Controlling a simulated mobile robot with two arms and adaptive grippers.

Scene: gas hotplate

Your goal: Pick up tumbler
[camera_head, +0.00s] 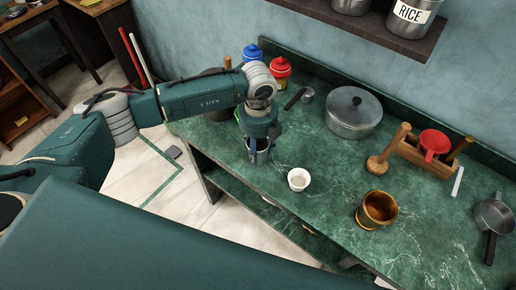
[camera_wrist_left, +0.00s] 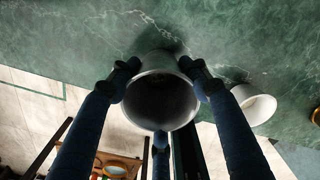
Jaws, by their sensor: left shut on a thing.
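The tumbler, a grey metal cup, is held in my left gripper (camera_head: 259,148) at the front edge of the green marble counter. In the left wrist view the tumbler (camera_wrist_left: 160,102) shows its open mouth and dark inside, with fingers of the left gripper (camera_wrist_left: 163,78) against its two sides. The left gripper is shut on it. In the head view the fingers and wrist hide most of the tumbler, and I cannot tell whether its base touches the counter. My right gripper is not in view.
A small white cup (camera_head: 299,180) stands close to the right of the tumbler. A brass mug (camera_head: 377,210), lidded pot (camera_head: 352,112), wooden pestle (camera_head: 388,150) and red mug (camera_head: 434,143) are farther right. Red (camera_head: 280,70) and blue (camera_head: 253,53) jars stand behind the arm.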

